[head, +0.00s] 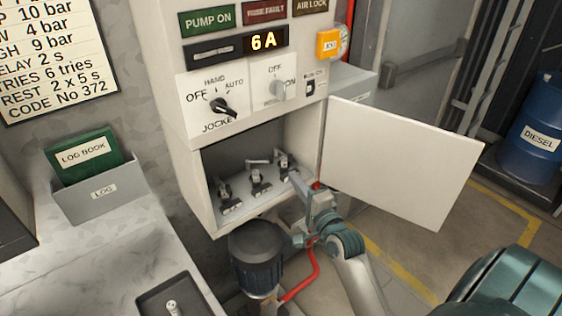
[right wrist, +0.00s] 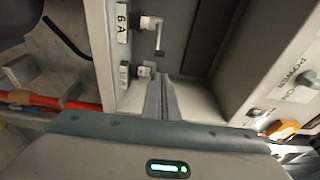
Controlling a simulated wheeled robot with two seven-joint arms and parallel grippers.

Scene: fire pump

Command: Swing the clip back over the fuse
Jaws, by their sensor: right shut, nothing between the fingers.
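The open fuse compartment (head: 211,160) holds three small fuse holders in a row: a left one (head: 227,196), a middle one (head: 260,178) and a right one (head: 284,163). A grey clip arm (head: 257,162) sticks out sideways at the middle holder. In the right wrist view a bent clip (right wrist: 159,40) extends from a holder labelled 6A (right wrist: 122,20). My right gripper (head: 296,178) reaches into the compartment's right side. Its fingers (right wrist: 161,82) are together and empty, close beside another holder (right wrist: 130,73); contact is unclear. My left gripper is out of view.
The white compartment door (head: 400,160) stands open to the right, next to my right arm. A dark motor (head: 257,250) and a red pipe (head: 305,275) are below.

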